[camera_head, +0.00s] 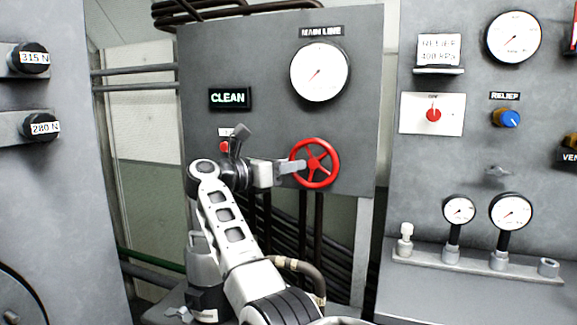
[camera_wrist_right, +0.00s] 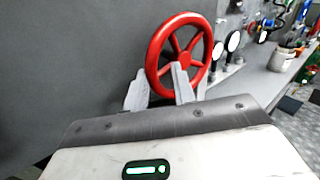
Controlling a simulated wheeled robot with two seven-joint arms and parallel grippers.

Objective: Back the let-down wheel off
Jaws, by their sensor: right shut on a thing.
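The red let-down wheel (camera_head: 318,163) is a spoked handwheel on the grey panel, below the MAIN LINE gauge (camera_head: 319,72). My right gripper (camera_head: 293,167) reaches it from the left, with its fingers at the wheel's left rim. In the right wrist view the wheel (camera_wrist_right: 178,24) stands upright beyond the gripper (camera_wrist_right: 160,85). One finger overlaps the lower rim and the other lies to its left; the gripper is shut on the rim. The exact contact is partly hidden. My left gripper is not in view.
A red button (camera_head: 225,146) sits just behind my wrist. Dark pipes (camera_head: 318,225) run below the wheel. The right panel holds a blue RELIEF knob (camera_head: 510,118) and two small gauges (camera_head: 459,210) on a ledge.

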